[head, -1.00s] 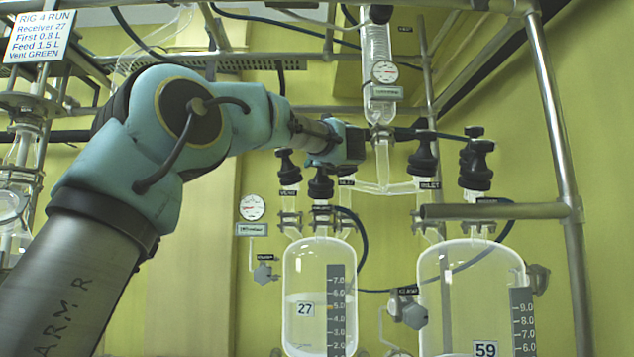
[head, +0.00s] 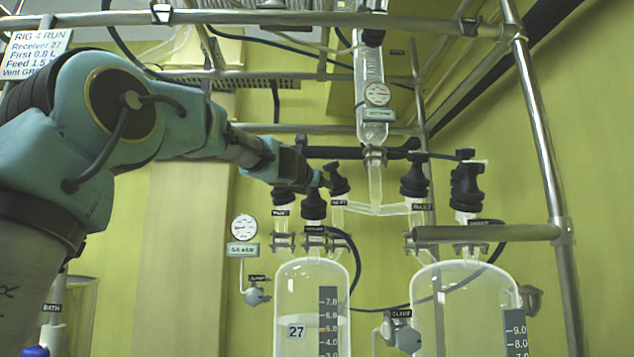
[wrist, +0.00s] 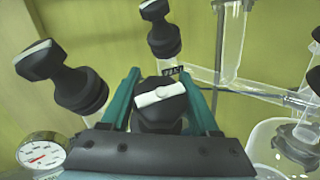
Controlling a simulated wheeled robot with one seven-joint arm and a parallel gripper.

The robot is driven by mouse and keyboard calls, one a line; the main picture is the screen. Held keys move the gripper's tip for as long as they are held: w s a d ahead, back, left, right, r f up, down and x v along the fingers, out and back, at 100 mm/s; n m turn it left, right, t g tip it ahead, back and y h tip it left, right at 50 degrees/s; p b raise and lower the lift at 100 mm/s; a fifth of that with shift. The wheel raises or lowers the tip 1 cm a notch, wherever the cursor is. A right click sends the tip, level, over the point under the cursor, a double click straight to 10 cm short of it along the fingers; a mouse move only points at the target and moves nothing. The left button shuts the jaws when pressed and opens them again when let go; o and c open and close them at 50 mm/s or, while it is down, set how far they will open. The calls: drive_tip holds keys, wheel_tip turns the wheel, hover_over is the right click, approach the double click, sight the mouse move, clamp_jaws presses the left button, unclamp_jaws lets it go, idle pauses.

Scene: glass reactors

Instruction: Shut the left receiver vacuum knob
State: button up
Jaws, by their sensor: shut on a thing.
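The left receiver (head: 312,300), a glass vessel marked 27, has three black knobs on its necks. My gripper (head: 318,181) is at the middle knob (head: 313,206), whose label is too small to read. In the wrist view, the teal fingers of my gripper (wrist: 163,92) stand on both sides of this knob (wrist: 160,118) and are shut on it. A white bar (wrist: 159,95) on its top lies nearly crosswise, slightly tilted.
The right knob (head: 338,180) stands close beside my gripper. In the wrist view, neighbouring knobs stand at the left (wrist: 65,75) and behind (wrist: 160,28). A pressure gauge (head: 244,227) hangs to the left. The right receiver (head: 465,300) and a metal rail (head: 485,233) are to the right.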

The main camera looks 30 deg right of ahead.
drive_tip(key=shift+r+m+g+h+p, duration=0.1)
drive_tip(key=shift+m+g+h+p, duration=0.3)
drive_tip(key=shift+m+g+p, duration=0.25)
